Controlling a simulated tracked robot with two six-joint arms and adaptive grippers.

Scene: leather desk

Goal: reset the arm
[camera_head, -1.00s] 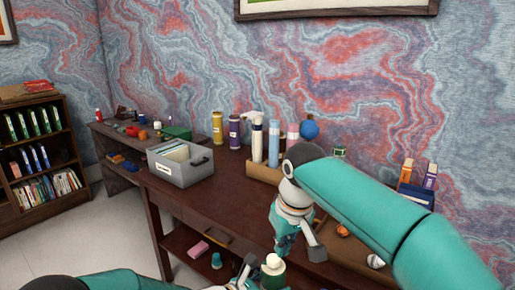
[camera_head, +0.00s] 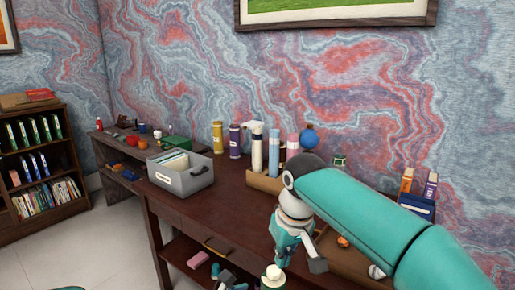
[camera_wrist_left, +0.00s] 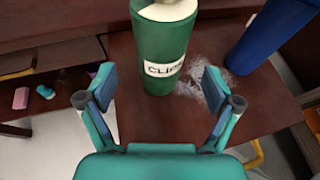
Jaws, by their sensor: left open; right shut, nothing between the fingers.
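My right gripper (camera_head: 300,252) hangs over the dark desk (camera_head: 225,214) in the head view, in front of the long box of bottles. It is shut and empty. My left gripper (camera_wrist_left: 157,88) is open in the left wrist view, with its two fingers apart. A green container (camera_wrist_left: 160,55) with a white top and a partly readable label stands just beyond and between those fingers, not gripped. A white-topped container (camera_head: 273,277) shows at the bottom edge of the head view. The left gripper is hard to make out there.
A grey file box (camera_head: 181,177) stands on the desk's left part. A box of bottles (camera_head: 264,183) stands at the back. A blue container (camera_wrist_left: 268,35) is right of the green one. A pink block (camera_head: 198,260) lies on the lower shelf. The desk's middle is mostly clear.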

